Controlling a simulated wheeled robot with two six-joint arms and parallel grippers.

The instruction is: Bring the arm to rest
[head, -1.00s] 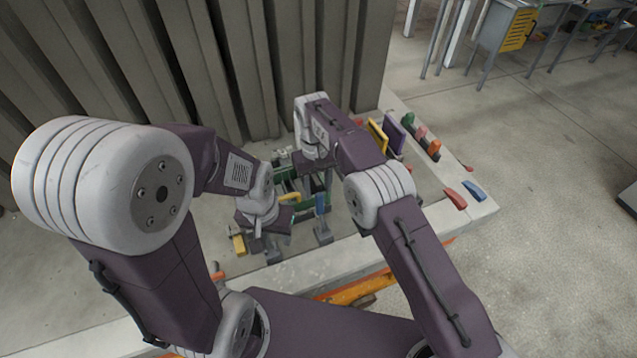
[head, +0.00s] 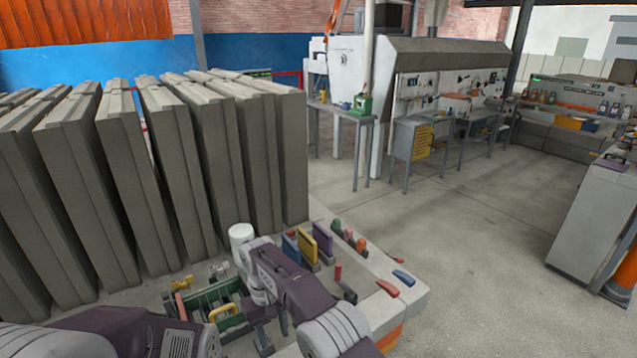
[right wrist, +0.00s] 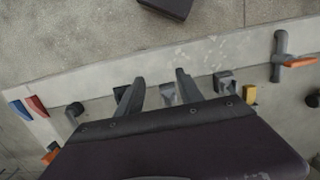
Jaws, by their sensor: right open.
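My right arm, purple and white, enters the head view at the bottom and bends down over the grey work slab (head: 410,300). My right gripper (right wrist: 159,78) shows in the right wrist view with its two dark fingers apart and nothing between them. It is above small grey holders (right wrist: 168,94) on the slab; the exact height is hard to tell.
A green item with a yellow handle (head: 226,312) is left of my right wrist. Yellow (head: 316,240) and blue plates stand behind the forearm. Red (head: 388,288) and blue (head: 404,277) pieces lie near the slab's right edge. Tall grey panels (head: 215,165) stand behind; open floor lies right.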

